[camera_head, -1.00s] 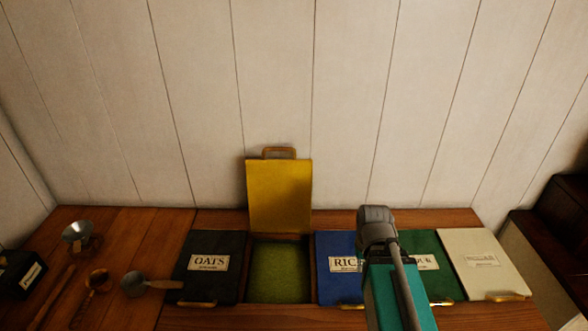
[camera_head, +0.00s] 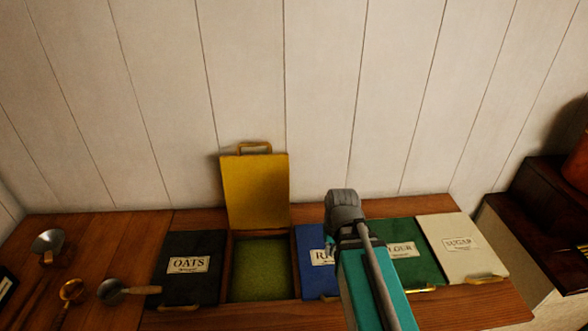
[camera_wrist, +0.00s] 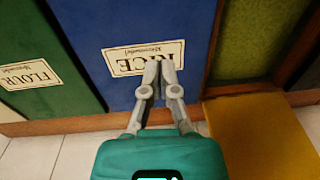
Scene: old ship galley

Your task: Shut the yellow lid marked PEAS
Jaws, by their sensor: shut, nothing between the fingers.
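The yellow lid (camera_head: 254,190) stands open, upright against the white wall, with a brass handle (camera_head: 254,148) on its top edge. Its label does not show. Below it is the open bin of green peas (camera_head: 258,268). In the wrist view the yellow lid (camera_wrist: 258,140) is at the lower right, with the peas (camera_wrist: 248,45) above it. My gripper (camera_wrist: 159,65) is shut and empty, over the blue RICE lid (camera_wrist: 120,25). In the head view my arm covers part of the blue lid (camera_head: 312,275), right of the yellow lid and apart from it.
Shut lids flank the open bin: black OATS (camera_head: 187,280) on the left, green FLOUR (camera_head: 408,250) and cream SUGAR (camera_head: 455,240) on the right. Scoops (camera_head: 112,291) lie on the wooden counter (camera_head: 110,240) at left. The wall (camera_head: 320,100) rises close behind.

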